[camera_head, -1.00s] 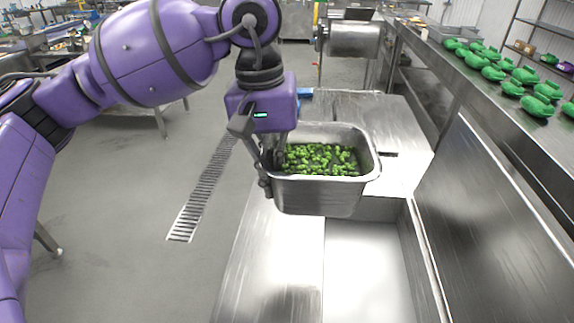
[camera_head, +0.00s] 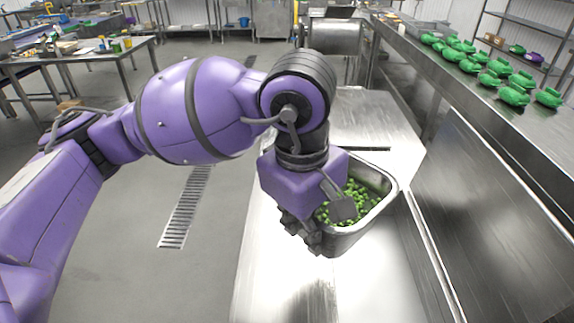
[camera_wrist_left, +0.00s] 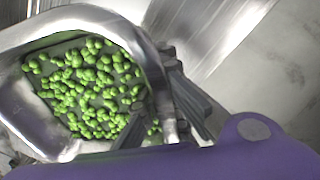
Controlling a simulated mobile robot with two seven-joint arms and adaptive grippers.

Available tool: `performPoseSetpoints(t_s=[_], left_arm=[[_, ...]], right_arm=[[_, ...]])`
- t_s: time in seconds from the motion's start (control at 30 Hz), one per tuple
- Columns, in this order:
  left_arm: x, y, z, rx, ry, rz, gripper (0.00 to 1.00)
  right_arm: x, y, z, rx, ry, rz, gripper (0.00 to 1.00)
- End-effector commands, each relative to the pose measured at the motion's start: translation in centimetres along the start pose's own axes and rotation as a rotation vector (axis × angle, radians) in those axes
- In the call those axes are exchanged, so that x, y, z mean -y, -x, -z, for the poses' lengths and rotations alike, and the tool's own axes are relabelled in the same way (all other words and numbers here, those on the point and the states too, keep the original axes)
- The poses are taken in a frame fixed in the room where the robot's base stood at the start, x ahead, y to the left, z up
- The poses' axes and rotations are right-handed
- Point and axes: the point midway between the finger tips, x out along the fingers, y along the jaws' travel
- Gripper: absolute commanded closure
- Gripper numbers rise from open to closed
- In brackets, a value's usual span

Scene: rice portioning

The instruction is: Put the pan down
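The pan (camera_head: 384,206) is a deep metal container with rounded corners, holding many small green vegetable pieces (camera_head: 364,193). In the head view it is over the steel worktop, turned at an angle and partly hidden behind my left wrist. My left gripper (camera_head: 303,235) is at the pan's near left side. In the left wrist view, the pan's rim (camera_wrist_left: 152,62) runs between the dark fingers of my left gripper (camera_wrist_left: 172,112), which are shut on it. Whether the pan's base touches the surface is hidden. My right gripper is not in view.
The steel worktop (camera_head: 262,285) has bare room in front of the pan and behind it. A raised steel shelf (camera_head: 480,105) with several green items (camera_head: 513,95) runs along the right. A metal cylinder (camera_head: 333,36) stands at the back. Grey floor lies left.

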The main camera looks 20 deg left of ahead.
Motion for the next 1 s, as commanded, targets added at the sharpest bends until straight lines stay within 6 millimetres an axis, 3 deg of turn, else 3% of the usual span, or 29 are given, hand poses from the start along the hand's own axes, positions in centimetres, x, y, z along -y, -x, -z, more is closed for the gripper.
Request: performPoseSetpoints(t_s=[0.3,0.53,0.8,1.0], left_arm=[[1.2,-1.3,-5.7,-0.037,0.391,-0.011,1.0],[2.2,-1.9,-8.8,-0.062,0.638,-0.012,1.0],[2.8,-2.1,-10.4,-0.077,0.777,-0.014,1.0],[2.9,-2.5,-9.6,-0.079,0.794,-0.012,1.0]], right_arm=[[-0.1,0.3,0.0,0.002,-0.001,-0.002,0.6],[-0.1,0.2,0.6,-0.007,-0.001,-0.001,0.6],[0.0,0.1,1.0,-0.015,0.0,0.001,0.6],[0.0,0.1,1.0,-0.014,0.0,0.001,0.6]])
